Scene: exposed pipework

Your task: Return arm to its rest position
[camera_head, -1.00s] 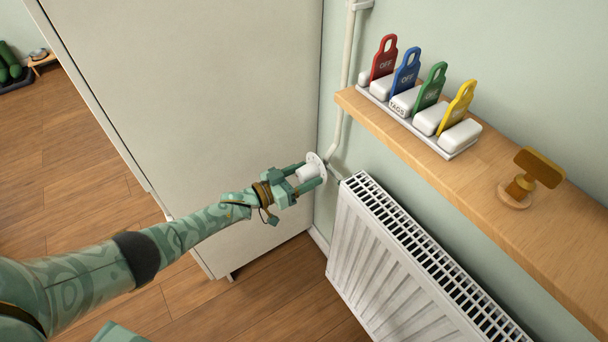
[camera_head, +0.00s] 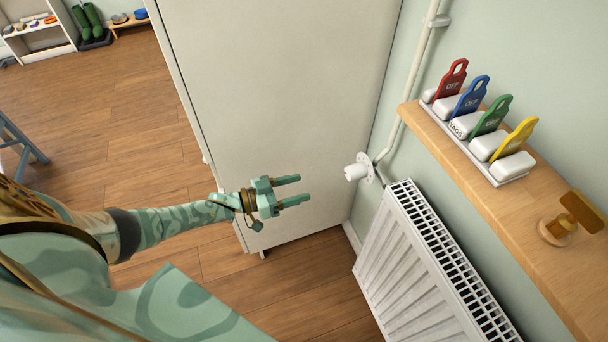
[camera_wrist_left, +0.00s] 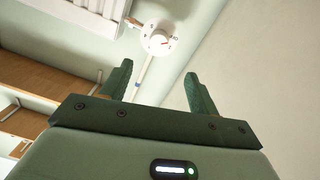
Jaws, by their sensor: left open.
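My left gripper (camera_head: 290,191) is open and empty in the head view, in front of the pale cabinet side. Its two fingers point right toward the white radiator valve knob (camera_head: 354,172), with a clear gap between them. In the left wrist view, the open fingers (camera_wrist_left: 158,88) frame the same knob (camera_wrist_left: 158,40), which has dark marks on its face and a round white plate behind it. My right gripper is not in view.
A white radiator (camera_head: 425,265) stands right of the knob. A wooden shelf (camera_head: 545,230) holds red, blue, green and yellow tags in a rack (camera_head: 513,169) and a brass-coloured stand (camera_head: 572,218). A tall pale cabinet (camera_head: 280,80) is behind the gripper.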

